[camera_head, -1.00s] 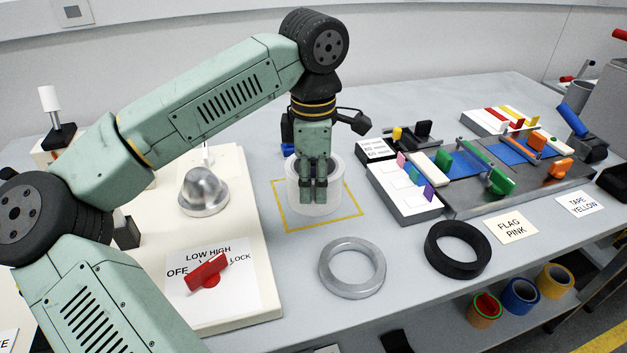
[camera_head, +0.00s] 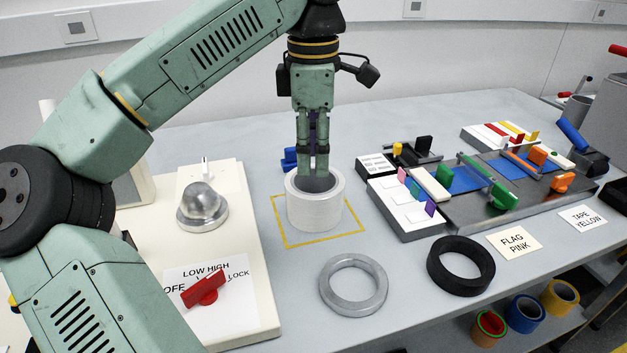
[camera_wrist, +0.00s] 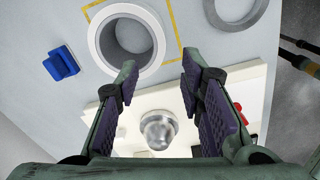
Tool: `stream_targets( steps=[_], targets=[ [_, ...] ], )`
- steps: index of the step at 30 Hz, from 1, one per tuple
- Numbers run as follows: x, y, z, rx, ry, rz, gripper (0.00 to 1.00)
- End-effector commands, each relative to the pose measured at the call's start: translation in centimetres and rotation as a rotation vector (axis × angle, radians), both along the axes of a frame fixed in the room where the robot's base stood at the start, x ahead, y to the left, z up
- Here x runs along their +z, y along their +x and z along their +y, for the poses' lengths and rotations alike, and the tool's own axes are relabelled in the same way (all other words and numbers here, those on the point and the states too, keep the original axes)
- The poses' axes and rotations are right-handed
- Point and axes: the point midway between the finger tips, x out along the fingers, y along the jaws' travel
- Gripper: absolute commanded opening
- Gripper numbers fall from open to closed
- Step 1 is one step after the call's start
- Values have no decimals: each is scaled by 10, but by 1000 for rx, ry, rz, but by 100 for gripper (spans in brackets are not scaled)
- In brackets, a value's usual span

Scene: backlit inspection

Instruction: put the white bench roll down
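The white bench roll (camera_head: 314,212) stands upright on the bench at the yellow square outline (camera_head: 326,240). Its open top shows in the wrist view (camera_wrist: 97,42). I cannot tell whether its whole base lies inside the outline. My gripper (camera_head: 315,172) points down just above the roll's rear rim in the head view. In the wrist view my gripper (camera_wrist: 160,66) has its two fingers spread wide with nothing between them, and the roll is ahead of the left finger, apart from the pads.
A grey ring (camera_head: 353,286) and a black ring (camera_head: 460,266) lie in front and to the right. A cream panel with a metal dome (camera_head: 202,207) and red switch (camera_head: 206,290) is at left. A blue block (camera_wrist: 61,63) is near the roll. Coloured fixtures (camera_head: 405,207) stand at right.

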Motion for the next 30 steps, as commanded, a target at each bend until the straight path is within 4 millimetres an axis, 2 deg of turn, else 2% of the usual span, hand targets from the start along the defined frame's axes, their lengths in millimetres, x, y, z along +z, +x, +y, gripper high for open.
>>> stream_targets(
  steps=[3, 7, 30],
  targets=[
    [17, 0, 0, 2, 2, -1, 35],
    [26, -1, 0, 0, 1, 1, 35],
    [28, -1, 0, 0, 0, 1, 35]
  ],
)
